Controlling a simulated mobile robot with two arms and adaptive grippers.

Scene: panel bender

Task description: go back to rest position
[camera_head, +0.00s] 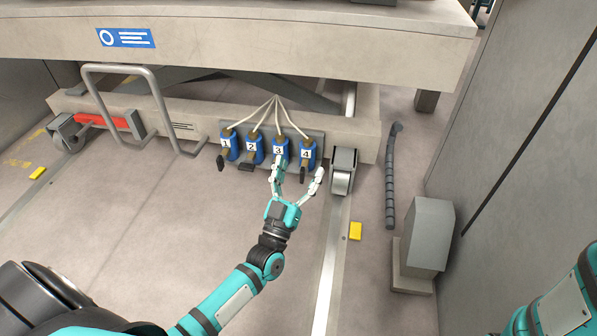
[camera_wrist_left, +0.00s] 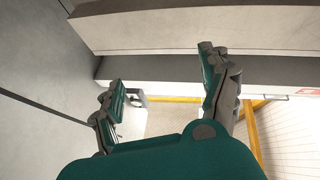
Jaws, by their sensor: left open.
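My left gripper (camera_head: 295,180) is open in the head view, in front of the blue numbered connectors under the bench. One finger overlaps connector 3 (camera_head: 280,149) and the other is below connector 4 (camera_head: 307,153); I cannot tell whether they touch. Connector 1 (camera_head: 228,146) and connector 2 (camera_head: 254,151) are to its left. In the left wrist view the gripper (camera_wrist_left: 165,95) shows its two fingers apart with nothing between them. Part of my right arm shows at the lower right of the head view, but its gripper is out of frame.
A beige machine table (camera_head: 300,45) overhangs the connectors. A caster wheel (camera_head: 342,172) stands right of them on a floor rail (camera_head: 328,270). A grey box (camera_head: 428,235) and a dark hose (camera_head: 390,180) are farther right. A metal handle (camera_head: 150,100) is at left. The floor in front is open.

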